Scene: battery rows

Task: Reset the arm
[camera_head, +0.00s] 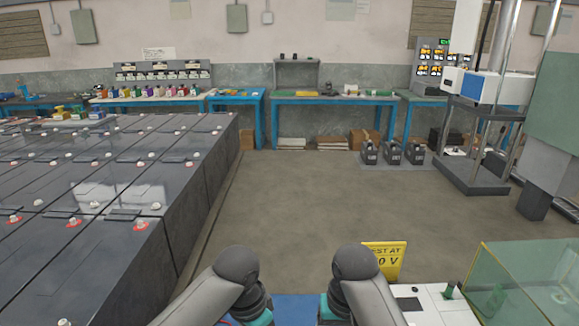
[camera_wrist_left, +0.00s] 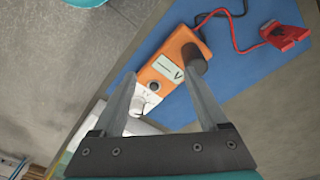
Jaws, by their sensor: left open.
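My two arms show at the bottom of the head view, the left arm (camera_head: 236,275) and the right arm (camera_head: 360,275), bent and side by side. Their grippers are out of that view. In the left wrist view my left gripper (camera_wrist_left: 160,63) is open, with nothing held between its fingers. Beyond the fingers lies an orange meter (camera_wrist_left: 183,44) with a grey display and a dark knob. The right finger partly overlaps it. A red clip (camera_wrist_left: 288,36) on a cable lies to its right.
The meter rests on a blue mat (camera_wrist_left: 240,75). Dark battery rows (camera_head: 90,225) fill the left side. A yellow sign (camera_head: 385,258) and a glass tank (camera_head: 530,275) stand at the lower right. Black jugs (camera_head: 392,152) stand on the floor ahead. The middle floor (camera_head: 320,205) is clear.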

